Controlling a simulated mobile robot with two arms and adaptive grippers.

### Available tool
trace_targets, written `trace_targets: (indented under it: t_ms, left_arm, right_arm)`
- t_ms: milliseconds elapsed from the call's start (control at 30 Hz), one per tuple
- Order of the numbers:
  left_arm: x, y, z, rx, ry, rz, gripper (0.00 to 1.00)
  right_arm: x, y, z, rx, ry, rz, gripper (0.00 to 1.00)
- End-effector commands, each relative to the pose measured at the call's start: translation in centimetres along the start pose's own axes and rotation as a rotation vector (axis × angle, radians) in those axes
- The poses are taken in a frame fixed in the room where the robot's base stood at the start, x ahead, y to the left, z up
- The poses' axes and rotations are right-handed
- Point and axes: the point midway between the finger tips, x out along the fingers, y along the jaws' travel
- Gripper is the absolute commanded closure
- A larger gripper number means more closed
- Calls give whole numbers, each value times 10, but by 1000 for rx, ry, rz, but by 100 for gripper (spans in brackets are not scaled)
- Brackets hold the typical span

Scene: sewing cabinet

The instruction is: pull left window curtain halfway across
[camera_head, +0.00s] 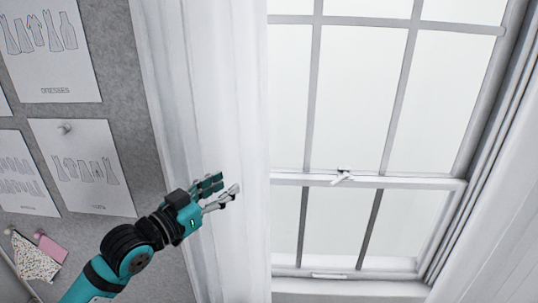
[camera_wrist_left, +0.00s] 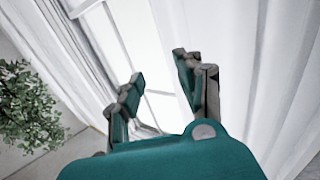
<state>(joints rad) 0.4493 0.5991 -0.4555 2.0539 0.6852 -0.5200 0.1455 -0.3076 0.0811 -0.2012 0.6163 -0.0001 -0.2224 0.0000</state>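The white left curtain (camera_head: 215,80) hangs in vertical folds along the left side of the window (camera_head: 360,95). My left gripper (camera_head: 228,185) is in front of the curtain's lower part, near its inner edge. In the left wrist view, the two fingers (camera_wrist_left: 158,68) stand apart with nothing seen between them, so the gripper is open. White folded fabric (camera_wrist_left: 270,60) fills the right of that view. Whether a finger touches the curtain cannot be told. My right gripper is not in view.
A grey pinboard (camera_head: 100,20) with pinned drawings is left of the curtain. The window has a latch (camera_head: 343,175) on its middle rail. White folds (camera_head: 505,260) show at the lower right. A green plant (camera_wrist_left: 28,108) shows in the wrist view.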

Motion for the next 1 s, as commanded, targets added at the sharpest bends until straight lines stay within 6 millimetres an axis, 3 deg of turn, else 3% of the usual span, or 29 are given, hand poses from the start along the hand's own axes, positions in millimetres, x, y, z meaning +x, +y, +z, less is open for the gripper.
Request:
trace_targets:
  t_ms: [600,800,1000]
  left_arm:
    - [128,0,-3,-2,0,-1,64]
    - [155,-1,-1,0,0,-1,64]
    - [164,-1,1,0,0,-2,64]
  right_arm:
    - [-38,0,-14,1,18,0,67]
    - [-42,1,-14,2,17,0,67]
    - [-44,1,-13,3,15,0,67]
